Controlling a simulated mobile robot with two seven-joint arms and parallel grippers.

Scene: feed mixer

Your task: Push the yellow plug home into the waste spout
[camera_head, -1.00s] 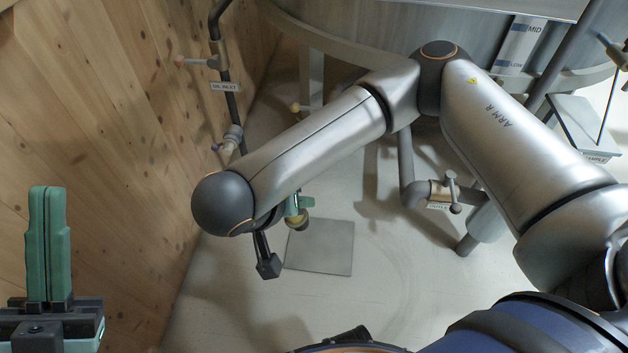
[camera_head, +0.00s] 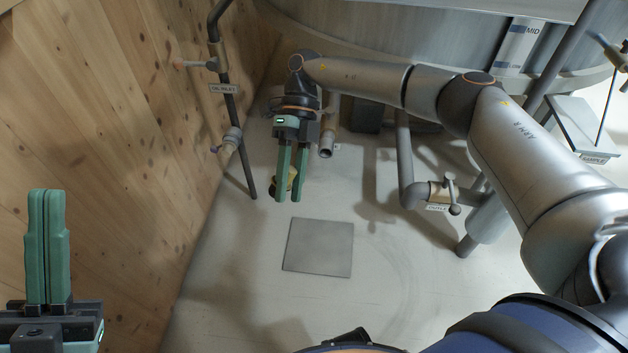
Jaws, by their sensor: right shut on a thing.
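The yellow plug (camera_head: 292,177) is between the fingers of my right gripper (camera_head: 288,200), which is shut on it; the fingers hide part of it. The gripper hangs fingers-down over the floor, left of a short brownish pipe with an open lower end (camera_head: 326,150). This pipe looks like the waste spout, but its small tag is not readable. The plug is apart from the pipe mouth in the picture, to its left and a little lower. My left gripper (camera_head: 47,192) is at the lower left, fingers pointing up, shut and empty.
A wooden wall fills the left, with the oil inlet pipe (camera_head: 229,110) in front of it. An outlet pipe with a valve (camera_head: 436,193) stands right of the spout. A grey floor plate (camera_head: 319,247) lies below. The mixer drum (camera_head: 400,35) is behind.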

